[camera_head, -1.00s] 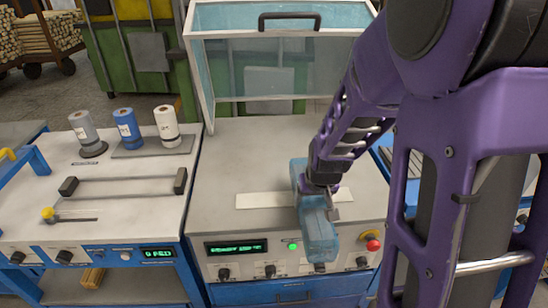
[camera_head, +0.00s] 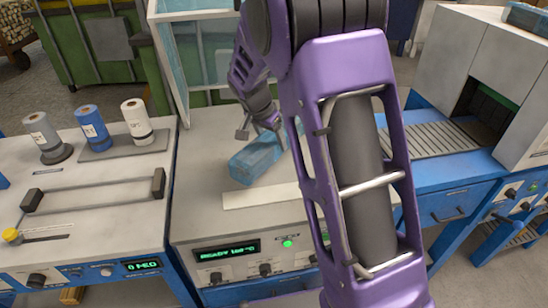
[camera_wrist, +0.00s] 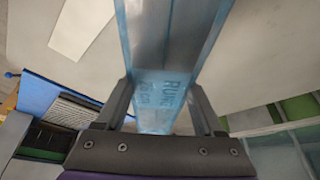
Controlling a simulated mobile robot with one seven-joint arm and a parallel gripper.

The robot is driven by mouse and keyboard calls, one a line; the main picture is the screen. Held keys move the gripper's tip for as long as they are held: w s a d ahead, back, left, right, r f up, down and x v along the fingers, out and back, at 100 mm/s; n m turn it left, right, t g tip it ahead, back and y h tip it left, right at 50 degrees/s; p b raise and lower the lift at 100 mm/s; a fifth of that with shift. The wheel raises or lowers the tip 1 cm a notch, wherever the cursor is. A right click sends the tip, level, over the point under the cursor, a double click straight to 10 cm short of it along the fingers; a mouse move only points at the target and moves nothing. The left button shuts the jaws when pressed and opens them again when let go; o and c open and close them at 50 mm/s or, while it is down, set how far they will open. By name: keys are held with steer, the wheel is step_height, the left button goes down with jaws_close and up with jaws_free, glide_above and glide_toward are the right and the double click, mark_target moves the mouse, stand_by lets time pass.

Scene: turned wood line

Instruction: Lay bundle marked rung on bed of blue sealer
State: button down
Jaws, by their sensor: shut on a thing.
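The bundle marked rung (camera_head: 255,160) is a long bar-shaped bundle in clear blue wrap. Its RUNG lettering shows in the wrist view (camera_wrist: 165,88). My gripper (camera_head: 262,124) is shut on it, with one finger on each side in the wrist view (camera_wrist: 162,105). The blue sealer has a pale flat bed (camera_head: 200,170) and a blue-framed front. The bundle is over the bed, behind a white strip (camera_head: 250,199). I cannot tell whether it touches the bed. My arm hides the bundle's right end and the bed's right part.
The sealer's clear lid (camera_head: 195,65) stands raised behind the bed. Its display (camera_head: 226,250) reads READY. On the left, a bench (camera_head: 95,235) carries a bar and several film rolls (camera_head: 92,125). A roller conveyor (camera_head: 440,140) leads into a grey tunnel (camera_head: 465,55) on the right.

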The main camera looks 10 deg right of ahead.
steer(key=w+d+r+m+g+h, duration=0.1)
steer(key=w+r+m+g, duration=0.25)
steer(key=w+m, duration=0.4)
steer(key=shift+m, duration=0.65)
steer(key=f, duration=0.3)
steer(key=s+f, duration=0.1)
steer(key=f, duration=0.2)
steer(key=f+b, duration=0.1)
steer(key=f, duration=0.2)
steer(key=shift+s+f, duration=0.25)
steer(key=shift+s, duration=0.15)
jaws_free()
steer(key=shift+f, duration=0.15)
